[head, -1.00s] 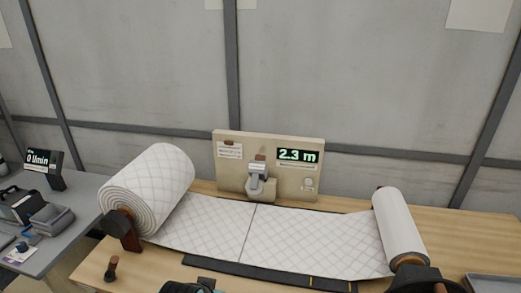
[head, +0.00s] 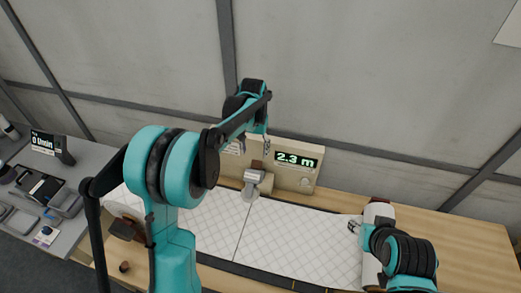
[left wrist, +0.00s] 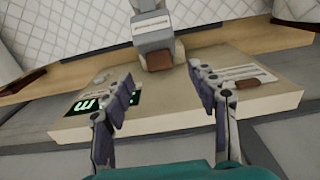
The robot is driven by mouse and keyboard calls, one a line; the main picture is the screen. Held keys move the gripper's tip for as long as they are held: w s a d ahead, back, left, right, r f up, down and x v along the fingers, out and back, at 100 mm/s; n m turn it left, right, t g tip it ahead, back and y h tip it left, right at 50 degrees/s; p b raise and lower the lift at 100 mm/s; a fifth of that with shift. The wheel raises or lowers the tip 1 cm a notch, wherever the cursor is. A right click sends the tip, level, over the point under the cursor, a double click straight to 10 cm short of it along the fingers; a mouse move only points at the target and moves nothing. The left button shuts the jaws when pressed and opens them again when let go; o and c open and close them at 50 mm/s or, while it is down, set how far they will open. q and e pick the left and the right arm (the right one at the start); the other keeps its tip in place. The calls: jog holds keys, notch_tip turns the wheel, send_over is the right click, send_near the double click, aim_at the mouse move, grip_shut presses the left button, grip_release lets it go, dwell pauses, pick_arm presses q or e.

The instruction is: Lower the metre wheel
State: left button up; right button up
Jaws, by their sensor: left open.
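The metre wheel (head: 252,183) is a grey unit on the front of a beige panel (head: 306,181), above the white quilted wadding (head: 295,236). Its grey body (left wrist: 152,30) and brown tab (left wrist: 158,61) show in the left wrist view. I cannot tell whether the wheel touches the wadding. My left gripper (head: 254,147) is by the panel's top edge, above the wheel. In the wrist view my left gripper (left wrist: 160,75) is open and empty, its fingers apart either side of the tab. My right gripper (head: 354,227) is by the right roll (head: 378,212); its jaws are unclear.
The panel's green display (head: 296,160) reads 2.3 m. A grey side table (head: 75,228) at left holds a small display (head: 47,144) and dark items. The wooden table (head: 460,240) is clear at right.

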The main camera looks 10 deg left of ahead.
aim_at(257, 163)
pick_arm(q)
jog(key=shift+w+d+f, duration=0.2)
jog(key=shift+w+f, duration=0.3)
jog(key=shift+f, duration=0.05)
jog(key=shift+w+d+f, duration=0.2)
jog(key=shift+w+f, duration=0.25)
jog(key=shift+f, duration=0.05)
jog(key=f, duration=0.5)
jog(key=shift+s+a+f, duration=0.2)
jog(key=shift+s+f, duration=0.1)
jog(key=shift+s, duration=0.05)
jog(key=shift+f, duration=0.2)
jog(key=shift+s, duration=0.2)
jog(key=shift+w, duration=0.1)
grip_shut()
